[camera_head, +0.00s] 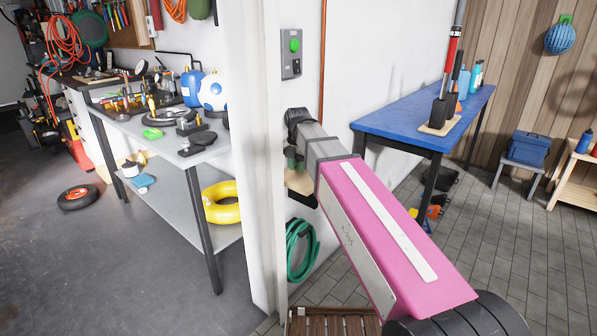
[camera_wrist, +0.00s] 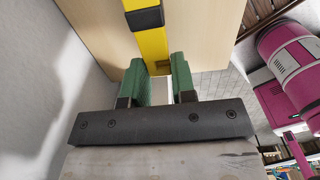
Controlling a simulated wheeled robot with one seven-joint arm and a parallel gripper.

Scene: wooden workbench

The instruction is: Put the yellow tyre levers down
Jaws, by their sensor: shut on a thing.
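The yellow tyre levers (camera_wrist: 151,42) show in the wrist view as a yellow bar with a black band. My gripper (camera_wrist: 160,72) has green fingers on both sides of the bar's lower end and is shut on it. The bar runs up and out of the top of the picture, in front of a pale wooden board (camera_wrist: 205,30). I cannot tell whether it touches the board. In the head view my gripper (camera_head: 294,158) is small and partly hidden beside the white wall, above a pale wooden piece (camera_head: 300,183). The levers cannot be made out there.
A white wall edge (camera_head: 251,150) stands left of my arm. A grey workbench (camera_head: 208,150) crowded with tools is beyond it. A blue-topped table (camera_head: 400,122) stands right, largely bare at its near end. A green hose (camera_head: 301,250) hangs below my gripper.

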